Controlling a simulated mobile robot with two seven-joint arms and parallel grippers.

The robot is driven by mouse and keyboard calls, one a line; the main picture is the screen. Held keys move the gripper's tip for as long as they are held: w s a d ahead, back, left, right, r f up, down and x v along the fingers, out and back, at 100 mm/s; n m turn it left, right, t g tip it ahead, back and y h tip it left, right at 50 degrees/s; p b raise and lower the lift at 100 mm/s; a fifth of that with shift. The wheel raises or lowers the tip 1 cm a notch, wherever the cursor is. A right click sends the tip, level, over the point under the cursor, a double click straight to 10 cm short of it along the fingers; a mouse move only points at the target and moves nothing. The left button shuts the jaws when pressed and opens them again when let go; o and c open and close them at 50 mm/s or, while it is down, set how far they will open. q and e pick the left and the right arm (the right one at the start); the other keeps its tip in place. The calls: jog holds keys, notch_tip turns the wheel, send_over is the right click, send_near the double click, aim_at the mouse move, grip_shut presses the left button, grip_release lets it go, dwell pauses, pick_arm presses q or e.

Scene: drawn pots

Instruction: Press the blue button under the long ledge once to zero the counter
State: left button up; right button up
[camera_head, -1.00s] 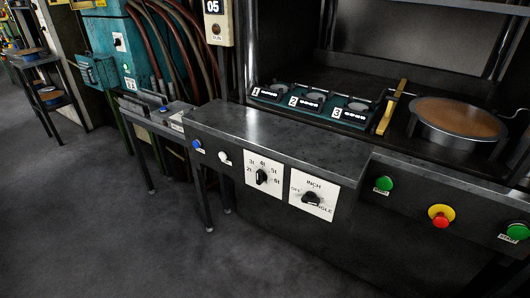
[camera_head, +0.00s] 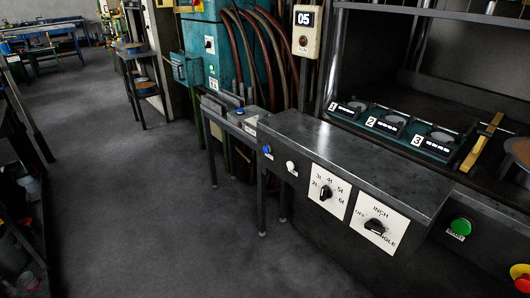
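The blue button (camera_head: 267,149) is on the front panel under the long grey ledge (camera_head: 345,165), at the panel's left end. A white button (camera_head: 291,166) sits to its right. The counter (camera_head: 305,20) is a beige box above and behind the ledge, and its display reads 05. Neither of my grippers shows in the head view, and nothing covers the blue button.
A rotary dial on a white plate (camera_head: 340,205) and a selector (camera_head: 398,238) are farther right on the panel. A green button (camera_head: 461,227) is beyond them. A small side table (camera_head: 217,111) stands left of the ledge. The floor (camera_head: 170,220) in front is clear.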

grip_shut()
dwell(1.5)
